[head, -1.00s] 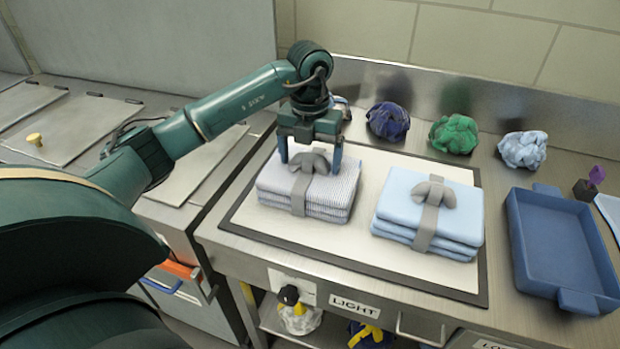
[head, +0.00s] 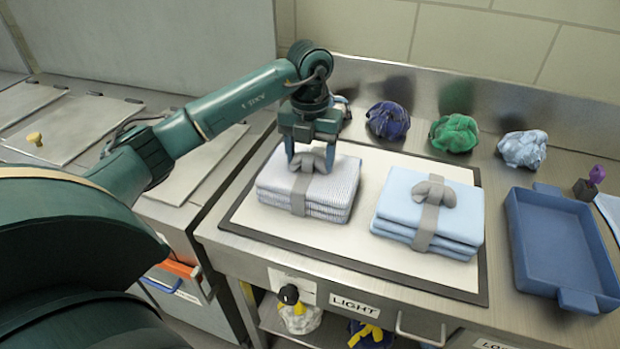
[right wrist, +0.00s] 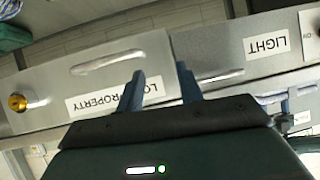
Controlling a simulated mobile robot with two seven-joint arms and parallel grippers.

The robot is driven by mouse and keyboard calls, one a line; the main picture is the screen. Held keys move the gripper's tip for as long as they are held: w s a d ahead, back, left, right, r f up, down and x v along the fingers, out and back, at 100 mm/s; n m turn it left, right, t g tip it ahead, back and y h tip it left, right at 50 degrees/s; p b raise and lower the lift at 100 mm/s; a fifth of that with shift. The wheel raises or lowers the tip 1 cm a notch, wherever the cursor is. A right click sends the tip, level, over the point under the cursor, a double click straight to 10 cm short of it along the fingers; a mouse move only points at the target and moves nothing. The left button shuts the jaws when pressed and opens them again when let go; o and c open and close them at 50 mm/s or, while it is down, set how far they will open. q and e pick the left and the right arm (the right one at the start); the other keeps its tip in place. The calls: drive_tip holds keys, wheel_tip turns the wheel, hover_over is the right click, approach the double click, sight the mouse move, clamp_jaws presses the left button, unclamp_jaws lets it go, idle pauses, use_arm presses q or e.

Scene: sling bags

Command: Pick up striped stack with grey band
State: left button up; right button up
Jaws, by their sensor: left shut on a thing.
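The striped stack (head: 325,193) of folded cloth, white with thin dark stripes, lies on the left half of the dark-edged white mat (head: 345,246). A grey band (head: 299,193) with a grey knot on top runs around it. My left gripper (head: 310,160) is above the stack, pointing down, and is shut on the knot of the grey band. The stack rests on the mat. My right gripper (right wrist: 160,90) shows in the right wrist view, its two blue fingers apart with nothing between them, facing drawer fronts.
A light blue stack (head: 400,205) with a grey band lies to the right on the mat. A blue tray (head: 560,245) is farther right. Blue (head: 388,120), green (head: 454,133) and pale blue (head: 522,149) bundles stand along the back wall. Drawers labelled LIGHT (head: 355,307) are below.

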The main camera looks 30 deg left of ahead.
use_arm(q)
drive_tip(key=shift+r, duration=0.1)
clamp_jaws()
drive_tip(key=shift+w+r, duration=0.1)
